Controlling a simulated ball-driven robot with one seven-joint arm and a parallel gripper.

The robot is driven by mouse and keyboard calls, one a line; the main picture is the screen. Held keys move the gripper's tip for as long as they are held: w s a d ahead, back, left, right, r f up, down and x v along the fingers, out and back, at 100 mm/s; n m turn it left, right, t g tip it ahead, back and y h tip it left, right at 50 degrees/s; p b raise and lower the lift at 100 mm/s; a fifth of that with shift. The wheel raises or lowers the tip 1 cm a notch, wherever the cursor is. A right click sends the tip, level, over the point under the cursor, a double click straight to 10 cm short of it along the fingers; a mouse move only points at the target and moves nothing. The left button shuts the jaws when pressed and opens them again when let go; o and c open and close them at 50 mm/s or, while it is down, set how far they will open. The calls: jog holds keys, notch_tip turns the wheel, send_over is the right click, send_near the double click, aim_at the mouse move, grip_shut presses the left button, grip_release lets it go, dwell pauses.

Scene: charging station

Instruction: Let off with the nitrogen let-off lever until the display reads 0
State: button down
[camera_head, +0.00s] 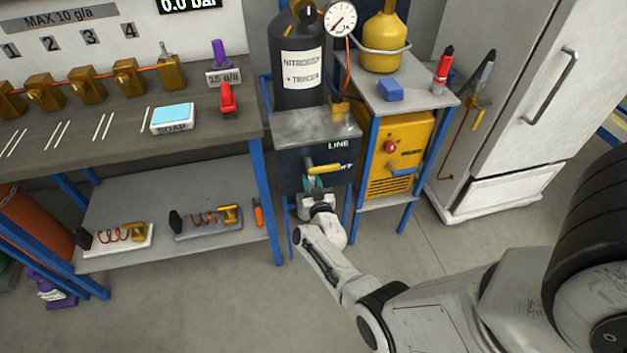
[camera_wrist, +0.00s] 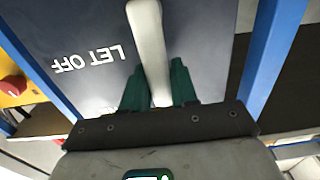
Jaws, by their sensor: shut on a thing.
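The nitrogen let-off lever is a pale grey bar (camera_wrist: 148,35) in the wrist view, in front of a dark panel (camera_wrist: 60,25) marked "LET OFF". My gripper (camera_wrist: 157,75) has green fingers, one on each side of the bar, and is shut on its near end. In the head view my gripper (camera_head: 313,183) is at the dark box below the black nitrogen cylinder (camera_head: 298,95), and it mostly hides the lever. The display (camera_head: 189,4) at the top reads 0.0 bar; its upper edge is cut off.
A yellow handle (camera_head: 325,168) sits just above my gripper on the box. A yellow machine (camera_head: 395,140) stands to the right, under a small table. The workbench (camera_head: 100,115) and its blue leg (camera_head: 267,200) are to the left. Open floor (camera_head: 230,310) lies in front.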

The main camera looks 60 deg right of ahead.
jog(key=shift+a+f, duration=0.1)
dwell(0.4)
jog(key=c, duration=1)
grip_release()
jog(key=shift+o, duration=0.2)
jog(key=p+v, duration=0.5)
jog(key=v, duration=0.5)
jog(key=shift+s+a, duration=0.25)
